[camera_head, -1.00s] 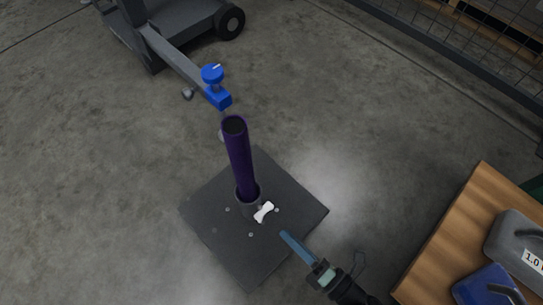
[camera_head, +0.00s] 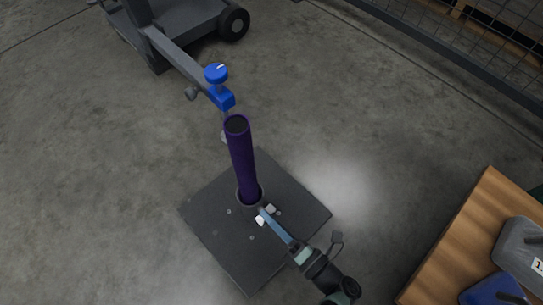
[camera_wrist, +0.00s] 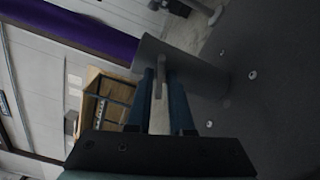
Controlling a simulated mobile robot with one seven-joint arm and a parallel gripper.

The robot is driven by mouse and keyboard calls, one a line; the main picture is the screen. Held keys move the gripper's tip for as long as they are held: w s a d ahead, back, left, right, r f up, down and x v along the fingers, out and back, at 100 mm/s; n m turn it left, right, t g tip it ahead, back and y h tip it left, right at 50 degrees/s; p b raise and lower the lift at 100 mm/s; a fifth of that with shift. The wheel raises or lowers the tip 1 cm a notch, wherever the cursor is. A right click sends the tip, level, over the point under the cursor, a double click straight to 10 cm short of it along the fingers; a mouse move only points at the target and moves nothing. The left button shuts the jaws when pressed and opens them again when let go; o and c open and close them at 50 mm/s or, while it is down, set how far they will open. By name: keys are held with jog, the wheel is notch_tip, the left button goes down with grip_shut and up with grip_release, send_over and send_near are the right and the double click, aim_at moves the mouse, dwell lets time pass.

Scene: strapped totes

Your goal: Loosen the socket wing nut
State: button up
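The white wing nut (camera_head: 261,221) is on the side of the socket (camera_head: 241,199) at the foot of the purple post (camera_head: 241,158). In the head view my gripper (camera_head: 263,213) covers the nut's middle, and white ends show on both sides. In the wrist view the nut (camera_wrist: 158,78) is a thin light shape between my two blue fingertips (camera_wrist: 160,76). The fingers stand apart around it with narrow gaps; I see no clear grip. The grey socket (camera_wrist: 190,66) lies just beyond the fingertips.
The socket stands on a dark square base plate (camera_head: 292,222) with bolts. A blue clamp knob (camera_head: 216,73) on a grey arm is beyond the post top. A wooden table (camera_head: 452,245) with totes stands at right. Bare floor surrounds the plate.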

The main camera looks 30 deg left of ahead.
jog(key=shift+n, duration=0.4)
grip_shut()
jog(key=shift+n+b, duration=0.35)
jog(key=shift+n, duration=12.55)
jog(key=shift+d, duration=0.1)
jog(key=o, duration=0.6)
grip_release()
